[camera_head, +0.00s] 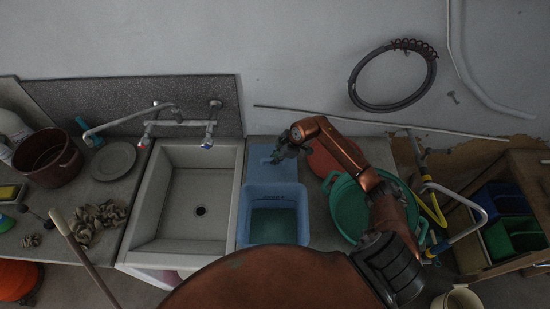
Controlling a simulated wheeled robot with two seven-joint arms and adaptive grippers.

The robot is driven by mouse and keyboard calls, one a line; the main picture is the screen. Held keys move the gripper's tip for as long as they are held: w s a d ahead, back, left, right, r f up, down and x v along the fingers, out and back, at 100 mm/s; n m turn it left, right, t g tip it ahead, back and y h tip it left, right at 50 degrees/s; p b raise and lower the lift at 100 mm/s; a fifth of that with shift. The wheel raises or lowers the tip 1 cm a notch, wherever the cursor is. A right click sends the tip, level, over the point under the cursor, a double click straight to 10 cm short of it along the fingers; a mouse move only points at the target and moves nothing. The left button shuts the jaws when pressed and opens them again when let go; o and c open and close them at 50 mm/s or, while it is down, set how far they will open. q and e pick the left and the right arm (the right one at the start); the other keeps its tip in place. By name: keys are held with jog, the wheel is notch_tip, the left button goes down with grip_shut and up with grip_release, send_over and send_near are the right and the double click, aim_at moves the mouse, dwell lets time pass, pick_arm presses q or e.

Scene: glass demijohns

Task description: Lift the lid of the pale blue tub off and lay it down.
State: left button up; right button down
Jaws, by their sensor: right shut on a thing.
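The pale blue tub (245,222) stands open right of the sink, and its inside looks greenish-blue. Its flat pale blue lid (259,165) is off the opening, just behind the tub. My right gripper (279,156) is shut on the lid near its right side and covers part of it. I cannot tell whether the lid rests on the counter or hangs just above it, nor whether it touches the tub's back rim. My left gripper is not in view.
A sink (188,213) with a tap (180,122) lies to the left. A green basin (345,203) and a reddish round thing (322,160) sit to the right, partly under my arm. A wooden shelf (530,180) with bins stands far right. The wall is close behind.

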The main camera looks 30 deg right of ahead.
jog(key=shift+f, duration=0.7)
jog(key=c, duration=1.8)
grip_release()
jog(key=shift+c, duration=0.2)
jog(key=v, duration=1.2)
jog(key=shift+r, duration=0.1)
